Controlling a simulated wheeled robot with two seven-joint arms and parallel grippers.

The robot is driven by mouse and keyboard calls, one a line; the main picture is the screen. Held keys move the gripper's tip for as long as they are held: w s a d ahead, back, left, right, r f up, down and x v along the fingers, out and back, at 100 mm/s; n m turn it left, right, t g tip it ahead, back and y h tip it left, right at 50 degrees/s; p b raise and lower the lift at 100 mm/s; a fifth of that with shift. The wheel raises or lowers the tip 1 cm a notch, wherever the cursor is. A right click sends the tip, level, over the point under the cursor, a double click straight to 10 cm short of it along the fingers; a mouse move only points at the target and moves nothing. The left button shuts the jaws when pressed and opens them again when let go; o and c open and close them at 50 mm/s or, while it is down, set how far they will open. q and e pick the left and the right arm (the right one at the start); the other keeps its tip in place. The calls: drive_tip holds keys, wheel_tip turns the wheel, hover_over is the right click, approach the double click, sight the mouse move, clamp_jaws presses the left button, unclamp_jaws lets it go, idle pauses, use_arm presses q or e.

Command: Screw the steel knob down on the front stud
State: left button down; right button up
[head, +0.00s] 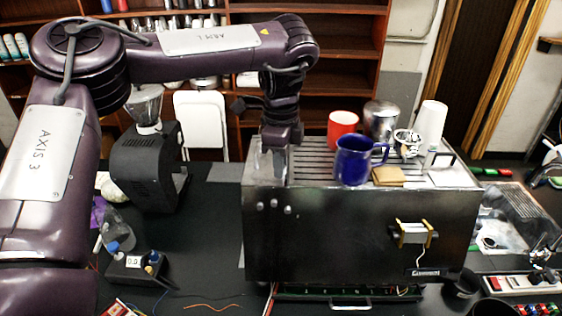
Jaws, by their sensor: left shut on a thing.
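My left gripper (281,168) points down over the left end of the steel brewer (350,225), its fingertips at about the level of the top deck. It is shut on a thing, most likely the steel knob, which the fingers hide. The front stud cannot be made out; the fingers cover that part of the brewer's left end. Several small bright round fittings (273,203) show on the brewer's front panel, below the gripper. My right gripper is not in view.
A blue mug (353,162), a red cup (341,126), a steel pitcher (381,119), a stack of white cups (431,121) and a folded tan cloth (387,177) are on the brewer's top. A black grinder (147,165) stands left. The dark bench (205,230) between is mostly clear.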

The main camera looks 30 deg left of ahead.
use_arm(q)
drive_tip(key=shift+m, duration=0.8)
drive_tip(key=m, duration=0.4)
drive_tip(key=shift+w+r+m, duration=0.1)
drive_tip(key=shift+m, duration=0.2)
drive_tip(key=c, duration=0.8)
unclamp_jaws()
drive_tip(key=shift+r, duration=3.45)
